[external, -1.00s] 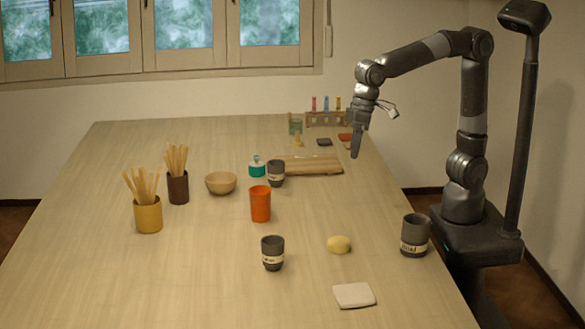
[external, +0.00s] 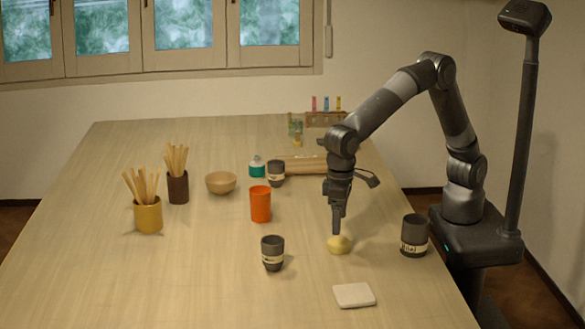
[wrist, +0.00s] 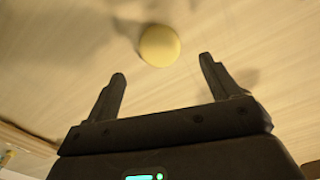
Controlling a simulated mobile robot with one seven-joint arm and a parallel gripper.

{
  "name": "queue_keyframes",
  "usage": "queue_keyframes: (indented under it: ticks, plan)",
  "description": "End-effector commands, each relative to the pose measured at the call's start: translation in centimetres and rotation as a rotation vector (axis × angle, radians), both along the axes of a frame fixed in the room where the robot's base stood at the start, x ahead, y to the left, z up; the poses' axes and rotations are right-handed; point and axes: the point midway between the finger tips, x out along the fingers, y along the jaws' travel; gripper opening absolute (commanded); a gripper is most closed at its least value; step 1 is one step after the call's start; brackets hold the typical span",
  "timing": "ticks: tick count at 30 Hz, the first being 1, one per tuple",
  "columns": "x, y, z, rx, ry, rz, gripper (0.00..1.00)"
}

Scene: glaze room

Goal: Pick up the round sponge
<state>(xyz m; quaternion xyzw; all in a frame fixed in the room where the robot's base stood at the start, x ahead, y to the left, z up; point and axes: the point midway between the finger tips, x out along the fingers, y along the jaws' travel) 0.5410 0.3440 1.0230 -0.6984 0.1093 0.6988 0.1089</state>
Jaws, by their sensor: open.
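The round sponge is a small pale yellow disc (external: 340,245) on the table, right of the middle in the external view. In the wrist view the round sponge (wrist: 159,46) lies on the wood ahead of the fingertips, between their lines. My gripper (external: 337,231) points down just above the sponge, its tips close to it in the external view; I cannot tell whether they touch. In the wrist view my gripper (wrist: 162,66) has its two fingers spread wide with nothing between them.
A dark labelled cup (external: 414,236) stands right of the sponge, another dark cup (external: 272,254) to its left. A white square block (external: 354,295) lies in front. An orange cup (external: 260,204) stands further back left. The table around the sponge is bare.

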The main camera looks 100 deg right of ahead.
Motion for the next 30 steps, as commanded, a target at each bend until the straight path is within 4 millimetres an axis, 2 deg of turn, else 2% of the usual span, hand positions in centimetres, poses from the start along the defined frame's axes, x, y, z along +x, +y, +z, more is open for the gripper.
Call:
queue_keyframes:
  ticks: [8,16,25,30]
  plan:
    - [-0.1,0.0,-2.6,-0.001,0.001,0.001,0.81]
    - [-0.2,0.0,-6.3,-0.001,0.001,0.0,0.81]
    - [-0.1,0.0,-6.8,0.001,-0.001,0.0,0.81]
    - [-0.1,0.0,-6.8,0.001,-0.001,0.0,0.67]
